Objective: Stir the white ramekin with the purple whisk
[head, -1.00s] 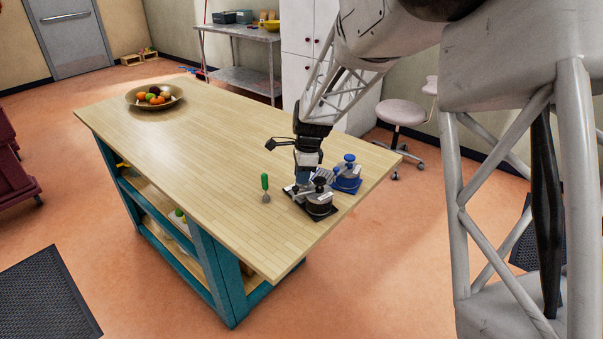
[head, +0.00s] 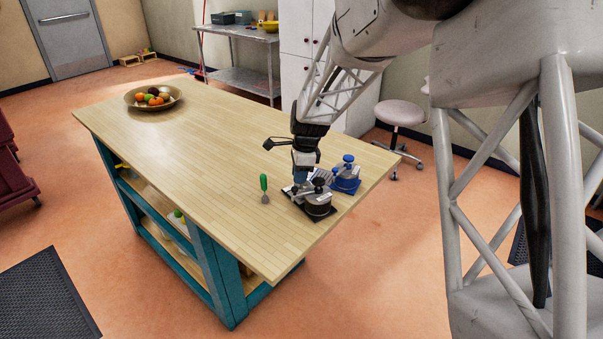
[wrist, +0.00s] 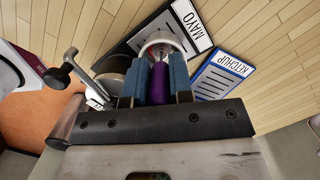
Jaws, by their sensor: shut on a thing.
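My gripper (head: 300,180) is over the right end of the wooden table. In the wrist view its blue fingers (wrist: 160,88) are shut on the purple whisk (wrist: 159,84), whose handle shows between them. The round rim of the white ramekin (wrist: 150,42) shows just beyond the fingertips, by the black MAYO mat (wrist: 192,27). In the head view the gripper and nearby pots hide the ramekin and whisk.
A grey lidded pot (head: 318,204) stands close by on the black mat. A blue-knobbed pot (head: 346,174) stands on the blue KETCHUP mat (wrist: 222,74). A green-handled utensil (head: 264,186) stands left of the gripper. A fruit bowl (head: 153,98) is at the far end; the table between is clear.

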